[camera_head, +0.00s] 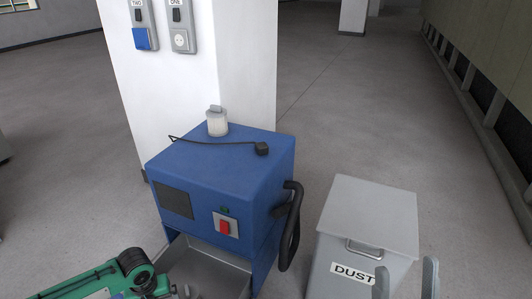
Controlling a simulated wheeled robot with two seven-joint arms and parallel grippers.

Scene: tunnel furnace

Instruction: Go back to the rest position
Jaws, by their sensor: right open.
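My right gripper (406,276) shows at the bottom right edge as two grey fingers standing apart, with nothing between them. It is in front of the grey bin and overlaps its lower right part in the picture. My left arm comes in at the bottom left, with green and dark links in front of the blue furnace (222,165). The left gripper cannot be made out. The furnace has a dark panel, a red switch (224,227) and an open grey tray-like space (205,270) at its lower front.
A white jar (217,122) and a black plug (261,148) with its cable lie on the furnace top. A black hose (290,228) hangs at its right side. The grey bin (368,215) labelled DUST is closed. A white pillar (247,62) with two sockets stands behind. Floor is clear beyond.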

